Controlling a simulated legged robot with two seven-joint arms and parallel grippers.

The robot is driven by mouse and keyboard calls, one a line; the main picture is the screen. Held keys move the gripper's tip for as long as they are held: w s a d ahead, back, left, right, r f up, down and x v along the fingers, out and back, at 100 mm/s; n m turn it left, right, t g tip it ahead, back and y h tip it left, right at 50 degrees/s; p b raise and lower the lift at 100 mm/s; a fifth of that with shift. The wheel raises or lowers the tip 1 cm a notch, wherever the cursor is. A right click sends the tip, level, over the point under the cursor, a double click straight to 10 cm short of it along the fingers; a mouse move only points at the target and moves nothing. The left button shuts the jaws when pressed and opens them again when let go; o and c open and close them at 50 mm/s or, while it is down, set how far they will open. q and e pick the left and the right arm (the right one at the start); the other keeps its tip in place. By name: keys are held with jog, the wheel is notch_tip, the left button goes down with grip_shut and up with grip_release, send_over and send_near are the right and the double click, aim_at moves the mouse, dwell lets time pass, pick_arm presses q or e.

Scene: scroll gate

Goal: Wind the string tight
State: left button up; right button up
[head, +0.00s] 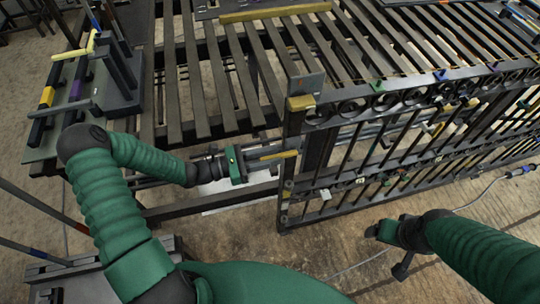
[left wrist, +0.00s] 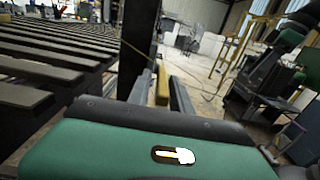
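A dark metal scroll gate (head: 390,140) stands right of centre in the head view, with scrolls along its top rail. My left gripper (head: 268,156) is left of the gate's end post (head: 292,150). A yellow bar (head: 280,154) lies at its fingertips. In the left wrist view the yellow bar (left wrist: 162,86) shows between two spread dark fingers, with gaps beside it; whether it touches them is unclear. My right gripper (head: 378,232) is over the floor in front of the gate; its fingers do not show clearly.
A slatted metal bench (head: 215,80) fills the back. A rack of coloured-handled tools (head: 75,90) stands at the left. Small coloured clamps or blocks (head: 378,86) sit along the gate. A cable (head: 490,195) lies on the floor at right. Bare floor (head: 330,245) shows in front.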

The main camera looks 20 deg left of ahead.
pick_arm(q)
jog(key=shift+d, duration=0.25)
grip_shut()
jog(key=shift+r, duration=0.15)
dwell(0.7)
